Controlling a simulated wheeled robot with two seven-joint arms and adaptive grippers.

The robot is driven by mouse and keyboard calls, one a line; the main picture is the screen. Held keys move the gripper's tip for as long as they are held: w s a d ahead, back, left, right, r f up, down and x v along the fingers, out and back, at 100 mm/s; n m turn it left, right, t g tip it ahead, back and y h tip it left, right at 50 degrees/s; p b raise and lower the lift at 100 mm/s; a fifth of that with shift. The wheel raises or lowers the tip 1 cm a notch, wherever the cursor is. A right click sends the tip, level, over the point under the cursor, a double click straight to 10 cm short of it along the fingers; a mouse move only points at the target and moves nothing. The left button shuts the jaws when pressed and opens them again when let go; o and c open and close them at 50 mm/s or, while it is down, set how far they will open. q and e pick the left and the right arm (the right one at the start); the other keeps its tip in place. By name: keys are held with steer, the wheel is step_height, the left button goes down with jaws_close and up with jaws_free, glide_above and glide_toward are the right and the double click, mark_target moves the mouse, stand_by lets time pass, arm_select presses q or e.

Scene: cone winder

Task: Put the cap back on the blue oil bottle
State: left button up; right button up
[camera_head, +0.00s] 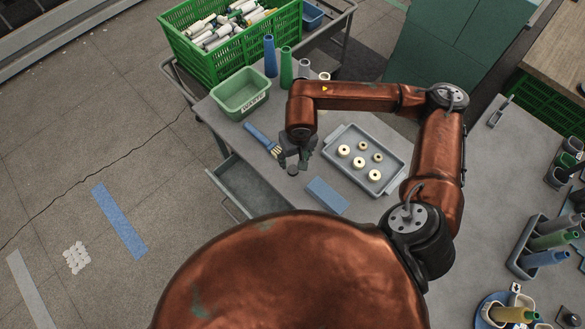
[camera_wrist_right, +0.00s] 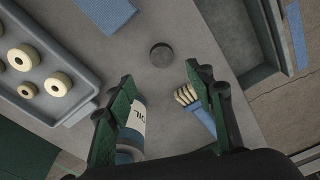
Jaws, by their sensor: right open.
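The cap, a small dark round disc (camera_wrist_right: 161,55), lies flat on the grey table top in the right wrist view, just beyond the fingertips. It also shows in the head view (camera_head: 292,170), right by the gripper. The oil bottle (camera_wrist_right: 137,121), with a white label and blue-grey body, is partly hidden behind the left-hand finger in the wrist view; its top is hidden. In the head view I cannot make the bottle out behind the arm. My right gripper (camera_wrist_right: 163,77) is open and empty, above the table; it also shows in the head view (camera_head: 294,160). My left gripper is not in view.
A blue-handled brush (camera_wrist_right: 195,106) lies beside the right-hand finger. A grey tray (camera_head: 398,160) with several pale rings and a blue pad (camera_head: 327,195) are nearby. A green bin (camera_head: 241,94) and upright cones stand farther back. An open drawer (camera_head: 245,187) juts out at the left.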

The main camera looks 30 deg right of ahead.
mark_target(293, 170)
steer(key=shift+w+f, duration=0.1)
steer(key=shift+f, duration=0.25)
steer(key=shift+w+f, duration=0.1)
steer(key=shift+f, duration=0.85)
steer(key=shift+a+f, duration=0.1)
steer(key=shift+f, duration=0.35)
step_height(293, 170, down, 4)
steer(key=shift+w+f+p, duration=0.1)
steer(key=shift+f+p, duration=0.1)
steer(key=shift+p, duration=0.25)
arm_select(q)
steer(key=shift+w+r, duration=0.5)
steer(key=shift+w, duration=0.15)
arm_select(e)
steer(key=shift+c, duration=0.5)
steer(key=c, duration=0.7)
